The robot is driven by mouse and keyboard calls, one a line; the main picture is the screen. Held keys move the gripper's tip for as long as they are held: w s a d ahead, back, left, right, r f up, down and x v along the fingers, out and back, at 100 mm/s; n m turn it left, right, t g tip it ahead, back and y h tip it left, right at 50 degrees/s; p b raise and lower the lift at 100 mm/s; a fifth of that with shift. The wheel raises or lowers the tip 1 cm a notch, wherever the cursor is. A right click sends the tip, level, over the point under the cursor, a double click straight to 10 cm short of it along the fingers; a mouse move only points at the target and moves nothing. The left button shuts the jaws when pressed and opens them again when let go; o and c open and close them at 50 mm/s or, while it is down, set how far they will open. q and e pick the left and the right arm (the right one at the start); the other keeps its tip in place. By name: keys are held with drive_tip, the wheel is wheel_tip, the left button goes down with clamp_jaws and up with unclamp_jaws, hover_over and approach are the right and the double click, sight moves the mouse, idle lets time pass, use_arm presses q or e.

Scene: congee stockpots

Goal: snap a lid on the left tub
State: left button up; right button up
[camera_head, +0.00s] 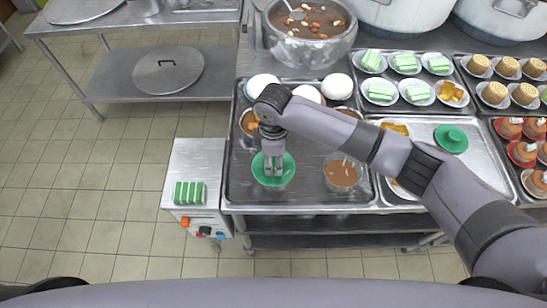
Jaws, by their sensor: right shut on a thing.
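A green lid (261,171) lies level at the top of the left tub (279,185), near the front left of the steel tray. My right gripper (273,172) points down and is shut on the middle of this lid. I cannot tell whether its rim is pressed all the way down. A second tub (342,174) stands open to the right, full of brown congee. Another green lid (450,138) lies on the tray further right. My left gripper is not in view.
Behind my right arm are white round items (338,87) and a large pot (310,46). Small plates of green-striped cakes (380,91) stand at the back. A small steel stand (198,157) with green-striped pieces and knobs adjoins the tray's left side.

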drive_tip(key=o, duration=0.9)
drive_tip(key=shift+o, duration=0.3)
drive_tip(key=o, duration=0.4)
drive_tip(key=shift+r, duration=0.15)
drive_tip(key=shift+r+p, duration=3.4)
drive_tip(key=shift+p, duration=0.45)
drive_tip(key=shift+c, duration=0.4)
